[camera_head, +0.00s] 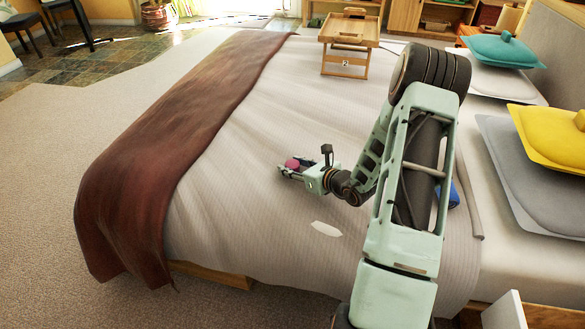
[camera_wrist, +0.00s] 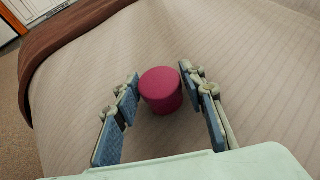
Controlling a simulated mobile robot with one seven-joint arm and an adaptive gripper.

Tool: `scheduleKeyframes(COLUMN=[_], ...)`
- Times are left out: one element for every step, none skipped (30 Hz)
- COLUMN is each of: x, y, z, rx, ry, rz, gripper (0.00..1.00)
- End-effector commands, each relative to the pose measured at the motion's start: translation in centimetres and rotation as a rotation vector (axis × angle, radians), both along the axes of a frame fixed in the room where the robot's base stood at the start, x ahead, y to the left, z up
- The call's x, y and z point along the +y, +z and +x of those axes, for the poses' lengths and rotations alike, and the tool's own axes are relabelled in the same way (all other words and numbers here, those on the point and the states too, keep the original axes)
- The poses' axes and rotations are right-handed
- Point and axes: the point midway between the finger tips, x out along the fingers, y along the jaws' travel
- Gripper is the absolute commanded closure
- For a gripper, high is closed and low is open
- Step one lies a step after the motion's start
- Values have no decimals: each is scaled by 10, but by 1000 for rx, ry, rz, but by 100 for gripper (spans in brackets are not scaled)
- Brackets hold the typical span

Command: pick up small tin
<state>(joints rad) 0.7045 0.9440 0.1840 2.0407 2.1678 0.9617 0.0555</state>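The small tin is a short, dark pink cylinder (camera_wrist: 161,91) on the striped bed cover. In the wrist view it lies between the tips of my gripper's two fingers, with a gap visible on the left and a narrower one on the right. My gripper (camera_wrist: 165,105) is open, its blue-padded fingers spread to either side of the tin. In the head view my gripper (camera_head: 285,171) is low over the middle of the bed, and the tin (camera_head: 292,164) shows at its fingers, partly hidden by them.
The bed cover (camera_head: 240,130) is mostly clear around the tin. A brown throw (camera_head: 170,150) lies over the bed's foot. A wooden tray table (camera_head: 347,35) stands at the far side. A white flat item (camera_head: 326,229) and a blue item (camera_head: 453,196) lie nearer. Pillows (camera_head: 500,80) are at the right.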

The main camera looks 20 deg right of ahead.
Motion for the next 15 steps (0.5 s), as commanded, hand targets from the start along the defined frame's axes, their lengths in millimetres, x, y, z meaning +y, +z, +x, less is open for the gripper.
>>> scheduleKeyframes(x=[0,0,0,0,0,0,0,0,0,0,0,0,0,0,0], y=[0,0,0,0,0,0,0,0,0,0,0,0,0,1,2], z=[0,0,0,0,0,0,0,0,0,0,0,0,0,0,0], rx=[0,0,0,0,0,0,0,0,0,0,0,0,0,0,0], ry=[0,0,0,0,0,0,0,0,0,0,0,0,0,0,0], rz=[0,0,0,0,0,0,0,0,0,0,0,0,0,0,-1], gripper=[70,73,78,81,84,89,92,92,92,92,92,92,92,92,92])
